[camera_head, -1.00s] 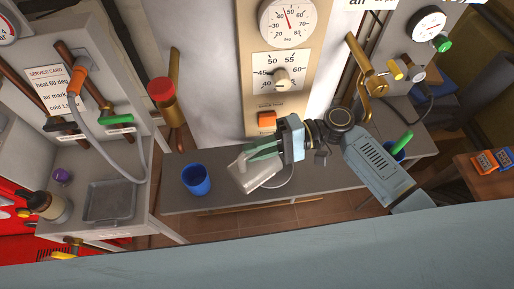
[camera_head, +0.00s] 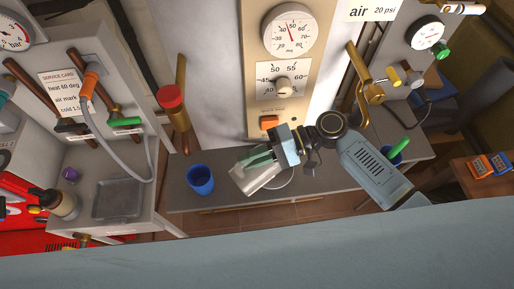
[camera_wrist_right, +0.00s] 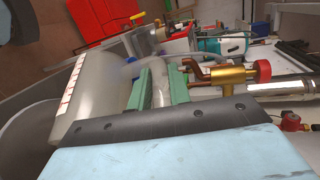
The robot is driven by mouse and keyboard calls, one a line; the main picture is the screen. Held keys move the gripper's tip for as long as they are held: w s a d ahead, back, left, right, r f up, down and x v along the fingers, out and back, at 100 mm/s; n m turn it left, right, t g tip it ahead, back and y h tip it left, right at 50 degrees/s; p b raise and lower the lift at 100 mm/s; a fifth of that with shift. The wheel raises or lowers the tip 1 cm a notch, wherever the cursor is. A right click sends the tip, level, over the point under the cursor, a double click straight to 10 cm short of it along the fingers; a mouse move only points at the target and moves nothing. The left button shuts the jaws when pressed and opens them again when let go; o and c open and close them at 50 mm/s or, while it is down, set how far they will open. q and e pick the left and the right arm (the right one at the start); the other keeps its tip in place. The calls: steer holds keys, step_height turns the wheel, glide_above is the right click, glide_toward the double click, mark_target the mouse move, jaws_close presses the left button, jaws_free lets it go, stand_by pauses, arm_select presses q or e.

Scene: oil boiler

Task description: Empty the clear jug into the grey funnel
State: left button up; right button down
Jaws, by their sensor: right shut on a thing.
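My right gripper (camera_head: 256,157) is shut on the clear jug (camera_head: 262,177) and holds it tilted over the grey bench in the head view. In the right wrist view the green fingers (camera_wrist_right: 160,88) close on a pale part at the jug's side, seemingly its handle. The jug's body (camera_wrist_right: 92,92) fills the left there, with a red-marked scale strip. Whether liquid is inside or flowing out cannot be told. A grey rounded surface (camera_wrist_right: 22,140) lies below the jug at the lower left; I cannot tell whether it is the grey funnel. My left gripper is not in view.
A blue cup (camera_head: 201,181) stands left of the jug on the grey bench (camera_head: 216,204). A red-capped brass pipe (camera_head: 172,105) rises behind it. A gauge panel (camera_head: 290,75) is behind the gripper, and a brass valve (camera_head: 368,75) is to the right. A grey tray (camera_head: 117,199) sits far left.

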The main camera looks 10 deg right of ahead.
mark_target(236, 172)
steer(key=shift+s+a+r+n+h+p, duration=0.2)
steer(key=shift+a+h+p, duration=0.25)
steer(key=shift+p, duration=0.45)
steer(key=shift+s+a+r+n+h+p, duration=0.1)
steer(key=shift+s+a+h+p, duration=0.25)
steer(key=shift+p, duration=0.5)
steer(key=shift+s+a+f+t+h+p, duration=0.2)
steer(key=shift+a+t+h+p, duration=0.2)
steer(key=shift+p, duration=0.35)
steer(key=p, duration=0.1)
steer(key=a+h+p, duration=0.1)
steer(key=p, duration=0.1)
steer(key=shift+s+n, duration=0.25)
steer(key=shift+n, duration=0.05)
steer(key=shift+s+a+f+t+h+p, duration=0.15)
steer(key=shift+a+t+h+p, duration=0.2)
steer(key=shift+h+p, duration=0.4)
steer(key=p, duration=0.2)
steer(key=shift+s+a+r+t+h+p, duration=0.15)
steer(key=shift+a+r+t+h+p, duration=0.1)
steer(key=shift+p, duration=0.1)
step_height(236, 172, down, 8)
steer(key=n+t+h, duration=0.2)
steer(key=t+h, duration=0.2)
steer(key=h, duration=0.4)
steer(key=shift+s+a, duration=0.15)
steer(key=shift+a, duration=0.05)
